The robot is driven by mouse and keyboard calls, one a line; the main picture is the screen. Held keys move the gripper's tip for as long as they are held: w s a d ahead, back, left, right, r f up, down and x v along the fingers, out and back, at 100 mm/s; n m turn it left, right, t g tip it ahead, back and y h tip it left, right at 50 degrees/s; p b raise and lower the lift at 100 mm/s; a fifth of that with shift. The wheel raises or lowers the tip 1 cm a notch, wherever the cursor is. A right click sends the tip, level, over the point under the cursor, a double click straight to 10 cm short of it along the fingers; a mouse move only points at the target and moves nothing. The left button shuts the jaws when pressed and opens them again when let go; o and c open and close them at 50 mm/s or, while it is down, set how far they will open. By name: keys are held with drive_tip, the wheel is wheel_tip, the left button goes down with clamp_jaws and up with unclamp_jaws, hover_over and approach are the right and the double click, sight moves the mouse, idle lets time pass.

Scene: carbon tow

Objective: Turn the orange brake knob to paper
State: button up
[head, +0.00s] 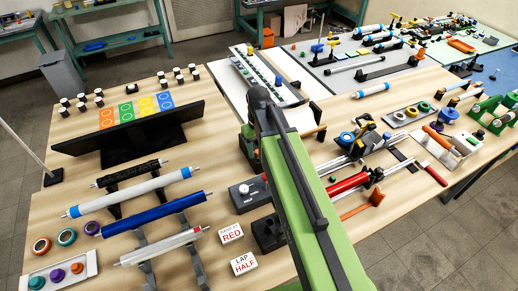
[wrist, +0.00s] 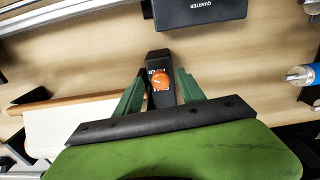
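The orange brake knob (wrist: 160,81) sits on a small black box (wrist: 158,60) in the wrist view. White lettering shows behind the knob, partly covered and too small to read fully. A pale mark shows on the knob; its exact direction is hard to tell. My gripper (wrist: 160,78) is open, with one green finger on each side of the knob and a gap showing on both sides. I cannot tell how far above the box the fingertips are. In the head view my arm covers this area, and I cannot make out the knob there.
A dark box marked QUARTER (wrist: 200,10) lies just beyond the knob. A wooden strip with a white sheet (wrist: 70,125) is at left, a blue roller (wrist: 302,75) at right. In the head view, rollers on stands (head: 155,220) and a HALF box (head: 249,195) stand left of my arm.

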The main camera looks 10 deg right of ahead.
sight(258, 152)
wheel_tip(258, 152, up, 18)
drive_tip(key=p, duration=1.7)
drive_tip(key=shift+f+p, duration=0.2)
drive_tip(key=shift+p, duration=0.1)
drive_tip(key=shift+f, duration=0.1)
